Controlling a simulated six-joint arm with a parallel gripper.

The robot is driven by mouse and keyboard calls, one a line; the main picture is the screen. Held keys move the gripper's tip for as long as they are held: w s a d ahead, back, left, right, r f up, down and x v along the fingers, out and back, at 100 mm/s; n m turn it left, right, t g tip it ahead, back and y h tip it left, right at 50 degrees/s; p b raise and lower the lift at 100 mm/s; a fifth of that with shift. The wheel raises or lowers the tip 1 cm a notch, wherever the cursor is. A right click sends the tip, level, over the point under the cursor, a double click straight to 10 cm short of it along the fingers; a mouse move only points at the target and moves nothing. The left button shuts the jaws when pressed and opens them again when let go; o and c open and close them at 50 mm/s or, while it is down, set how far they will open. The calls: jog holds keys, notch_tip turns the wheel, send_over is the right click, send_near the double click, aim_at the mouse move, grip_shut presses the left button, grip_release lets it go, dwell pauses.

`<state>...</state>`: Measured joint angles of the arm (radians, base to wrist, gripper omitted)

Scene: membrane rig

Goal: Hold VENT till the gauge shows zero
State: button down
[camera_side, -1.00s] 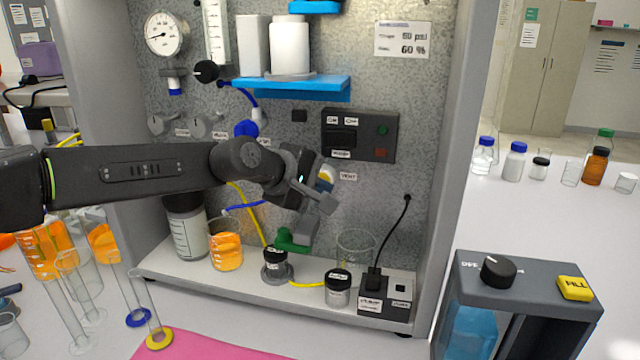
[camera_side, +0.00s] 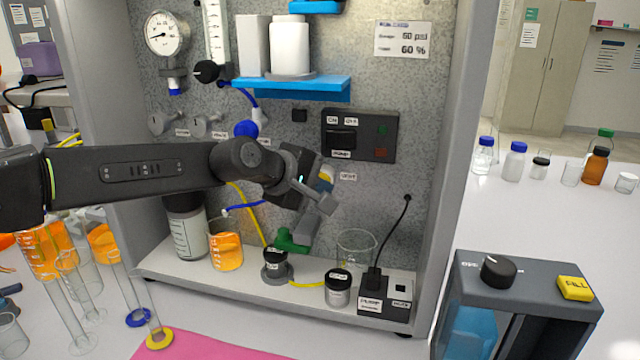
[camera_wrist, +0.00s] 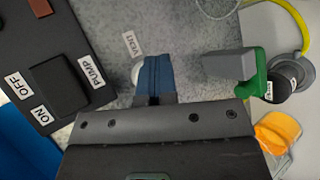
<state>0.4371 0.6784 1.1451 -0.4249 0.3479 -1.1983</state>
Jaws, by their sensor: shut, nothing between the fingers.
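The gauge (camera_side: 167,33) is a round white dial at the upper left of the rig panel. Its needle is too small to read surely. The VENT label (camera_side: 348,177) is on the panel below the pump box and also shows in the wrist view (camera_wrist: 130,42). Beside it in the wrist view is a pale round part (camera_wrist: 136,73), partly hidden by my fingers. My gripper (camera_wrist: 154,72) is shut and empty, its blue fingertips at this part. I cannot tell whether they press it. In the side view my gripper (camera_side: 322,190) is just below left of the label.
The black pump box (camera_side: 360,135) with its switch is above right of my gripper. A green valve (camera_side: 290,242), a capped jar (camera_side: 338,288) and an empty beaker (camera_side: 356,246) are below. A blue shelf (camera_side: 295,88) juts out above.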

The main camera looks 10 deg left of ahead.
jog(key=shift+w+a+f, duration=0.1)
jog(key=shift+a+f, duration=0.2)
jog(key=shift+a, duration=0.05)
jog(key=shift+s+r, duration=0.15)
jog(key=shift+s, duration=0.8)
jog(key=shift+s+r, duration=0.1)
jog(key=shift+s, duration=2.4)
